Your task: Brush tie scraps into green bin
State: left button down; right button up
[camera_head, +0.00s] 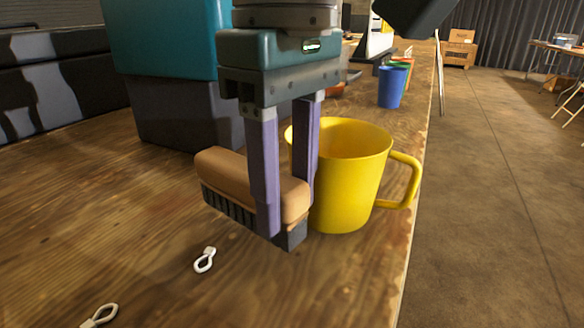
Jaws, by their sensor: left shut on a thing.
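My left gripper (287,208) comes down from the top and is shut on a brush (225,168) with a tan back and dark bristles. The brush is at the table surface, its right end close to the yellow mug. Two white tie scraps lie on the wood: one looped scrap (204,260) in front of the brush, another (100,316) at the lower left, partly cut off by the frame. A small green cup-like bin (401,64) stands far back, mostly hidden behind a blue one. My right gripper is not seen.
A yellow mug (348,185) stands just right of the brush, handle toward the table's right edge. A blue bin (391,87) stands farther back. A teal and dark grey box (175,110) stands behind left. The table (60,210) is clear at left.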

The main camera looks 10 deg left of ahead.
aim_at(282, 247)
pick_arm(q)
jog(key=f, duration=0.1)
jog(key=f+b, duration=0.1)
jog(key=f, duration=0.1)
jog(key=shift+s+f+b, duration=0.15)
jog(key=shift+s+b, duration=0.1)
jog(key=shift+b, duration=0.05)
jog(key=shift+s+a+p, duration=0.15)
jog(key=shift+s+p, duration=0.1)
jog(key=shift+p, duration=0.05)
jog(key=s+a+p, duration=0.1)
jog(key=s+p, duration=0.1)
jog(key=s, duration=0.1)
jog(key=s+a+p, duration=0.2)
jog(key=s+p, duration=0.1)
jog(key=s, duration=0.1)
jog(key=s+a+p, duration=0.1)
jog(key=s+p, duration=0.2)
jog(key=s, duration=0.1)
jog(key=shift+a, duration=0.2)
jog(key=s+a, duration=0.4)
jog(key=s, duration=0.7)
jog(key=shift+w+r+p, duration=0.2)
jog(key=shift+r+p, duration=1.15)
jog(key=shift+r, duration=0.1)
jog(key=shift+w+r+p, duration=0.2)
jog(key=shift+r+p, duration=1.1)
jog(key=shift+r, duration=0.1)
